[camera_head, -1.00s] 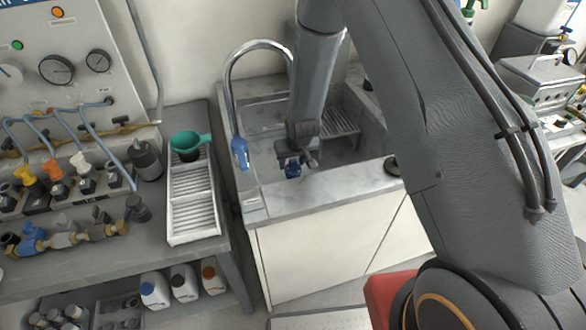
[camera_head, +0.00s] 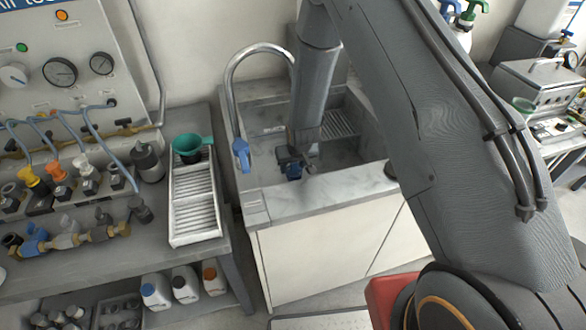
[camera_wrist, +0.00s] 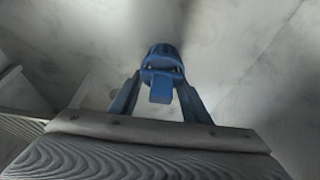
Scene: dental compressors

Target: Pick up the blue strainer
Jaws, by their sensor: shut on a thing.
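The blue strainer (camera_head: 294,172) shows as a small blue shape low in the sink basin in the head view. In the wrist view, the strainer (camera_wrist: 162,64) is a ribbed blue cup with a short tab pointing toward the camera. My gripper (camera_wrist: 159,88) has its two blue-grey fingers on either side of the tab, shut on the strainer. In the head view my gripper (camera_head: 290,160) reaches down into the basin, and its fingertips are too small to see clearly. Whether the strainer touches the basin floor cannot be told.
The sink (camera_head: 350,186) has raised walls close around my gripper. A curved faucet (camera_head: 232,95) with a blue tip stands just left of it. A green funnel-like strainer (camera_head: 187,143) sits on a white rack (camera_head: 195,238) at the left. The counter (camera_head: 140,262) holds valves and hoses.

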